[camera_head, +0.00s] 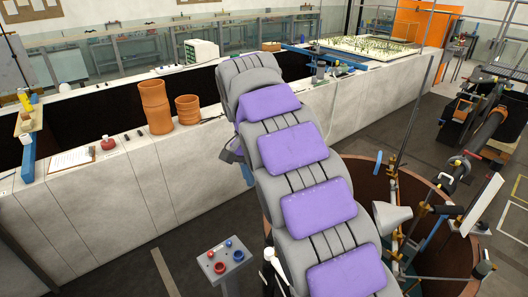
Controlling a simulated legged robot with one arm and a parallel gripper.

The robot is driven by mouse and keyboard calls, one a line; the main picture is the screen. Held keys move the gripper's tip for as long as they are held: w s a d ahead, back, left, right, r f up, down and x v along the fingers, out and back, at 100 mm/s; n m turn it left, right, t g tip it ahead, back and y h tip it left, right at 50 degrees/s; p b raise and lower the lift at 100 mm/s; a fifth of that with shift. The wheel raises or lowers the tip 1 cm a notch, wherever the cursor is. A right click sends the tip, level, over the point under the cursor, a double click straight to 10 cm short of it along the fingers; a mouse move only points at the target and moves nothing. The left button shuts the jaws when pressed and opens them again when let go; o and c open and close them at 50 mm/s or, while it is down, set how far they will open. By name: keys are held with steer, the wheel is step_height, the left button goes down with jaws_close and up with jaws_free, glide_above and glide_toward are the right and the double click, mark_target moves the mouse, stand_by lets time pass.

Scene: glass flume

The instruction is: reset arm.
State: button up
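A long padded form of grey segments with purple pads runs from the bottom right of the middle up to the upper middle of the view. It looks like part of my own body, but I cannot tell for sure which part. I see no gripper fingers in this view. A small grey-blue part juts out at the left side of the padded form, and I cannot tell what it is. The padded form hides part of the long pale wall and the floor behind it.
A long pale flume wall (110,215) crosses the view, with orange pots (155,106), a clipboard (72,159) and a red-capped jar (107,142) on top. A control box (222,259) stands at the lower middle. A round brown tank (445,250) with pipes is at right. Grey floor shows lower left.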

steer(key=s+d+f+n+b, duration=0.1)
steer(key=s+d+f+b, duration=1)
steer(key=s+d, duration=0.25)
steer(key=s+d+f+n+g+y+b, duration=0.1)
steer(key=s+d+f+b, duration=0.3)
steer(key=s+f+b, duration=0.7)
steer(key=s+f+n+y, duration=0.1)
steer(key=s+f, duration=0.9)
steer(key=s, duration=0.2)
steer(key=shift+n, duration=0.3)
steer(key=shift+d, duration=0.15)
